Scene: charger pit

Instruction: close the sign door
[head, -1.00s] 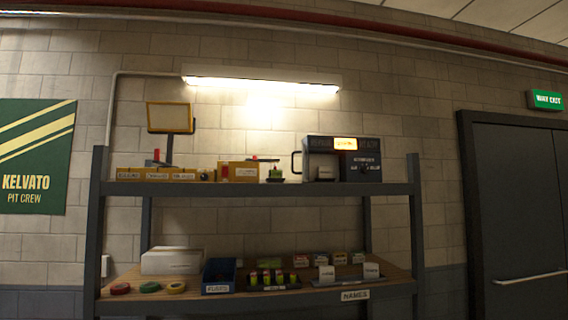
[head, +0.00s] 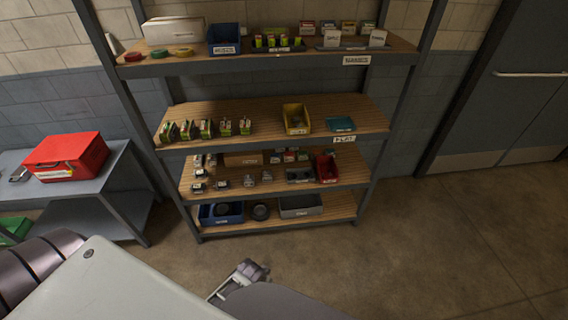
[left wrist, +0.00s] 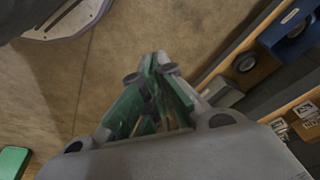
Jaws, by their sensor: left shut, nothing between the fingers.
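My left gripper (head: 246,272) is low in the head view, over the floor in front of the shelf rack, partly hidden by my own arm. In the left wrist view the left gripper (left wrist: 154,68) has its fingers together with nothing between them. Bare floor lies beyond the fingertips. My right gripper is in neither view.
The shelf rack (head: 262,67) holds bins and small boxes. A grey side table (head: 75,190) with a red case (head: 66,157) stands left. A grey door (head: 510,90) is at the right. The floor (head: 430,235) at right is clear.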

